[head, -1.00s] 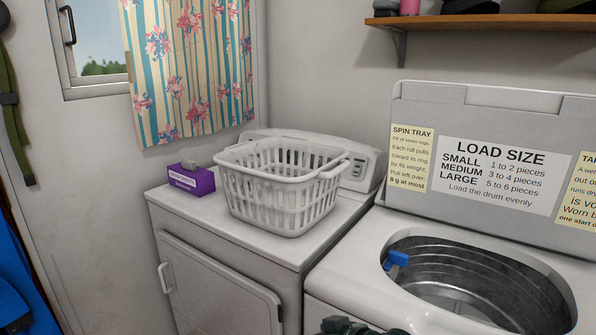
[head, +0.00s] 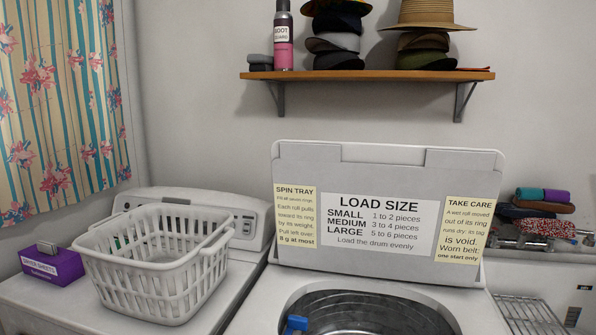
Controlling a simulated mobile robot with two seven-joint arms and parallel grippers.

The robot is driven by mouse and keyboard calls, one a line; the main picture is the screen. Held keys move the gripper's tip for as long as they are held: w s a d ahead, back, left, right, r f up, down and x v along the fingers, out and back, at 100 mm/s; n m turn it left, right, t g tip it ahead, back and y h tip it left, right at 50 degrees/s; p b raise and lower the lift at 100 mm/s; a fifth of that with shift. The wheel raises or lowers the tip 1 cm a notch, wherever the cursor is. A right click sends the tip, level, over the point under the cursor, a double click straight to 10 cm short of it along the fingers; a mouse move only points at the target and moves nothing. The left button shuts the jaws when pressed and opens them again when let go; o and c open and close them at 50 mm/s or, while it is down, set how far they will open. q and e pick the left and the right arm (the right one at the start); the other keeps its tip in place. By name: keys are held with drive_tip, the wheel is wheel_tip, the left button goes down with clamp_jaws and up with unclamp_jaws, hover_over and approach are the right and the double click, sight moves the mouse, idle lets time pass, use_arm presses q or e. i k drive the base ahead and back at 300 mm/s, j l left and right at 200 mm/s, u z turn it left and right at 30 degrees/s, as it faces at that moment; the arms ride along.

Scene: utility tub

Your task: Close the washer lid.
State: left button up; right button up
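The washer lid (head: 388,160) stands upright at the back of the washer, open, with its labelled inner face toward me. It carries a white load size label (head: 380,227) between two yellow notes. Below it the washer (head: 255,312) shows its round opening with the metal drum (head: 370,315) inside, cut off by the bottom edge. A small blue piece (head: 295,324) sits at the left of the drum opening. Neither of my grippers shows in the head view now.
A white laundry basket (head: 160,265) and a purple dryer sheets box (head: 50,265) stand on the dryer left of the washer. A wooden shelf (head: 365,75) with hats and a spray can hangs above the lid. Rolled cloths (head: 540,210) and a wire rack (head: 530,315) are at right.

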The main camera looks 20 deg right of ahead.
sight(411, 214)
drive_tip(key=k+l+u, duration=0.1)
drive_tip(key=l, duration=0.35)
drive_tip(key=k+l+u, duration=0.1)
drive_tip(key=l, duration=0.3)
drive_tip(key=k+l+u, duration=0.1)
drive_tip(key=k+l, duration=0.15)
drive_tip(key=l, duration=0.2)
drive_tip(key=k+l+u, duration=0.1)
drive_tip(key=l, duration=0.3)
drive_tip(key=k+l, duration=0.25)
drive_tip(key=l, duration=0.15)
drive_tip(key=k+l+u, duration=0.15)
drive_tip(key=l, duration=0.2)
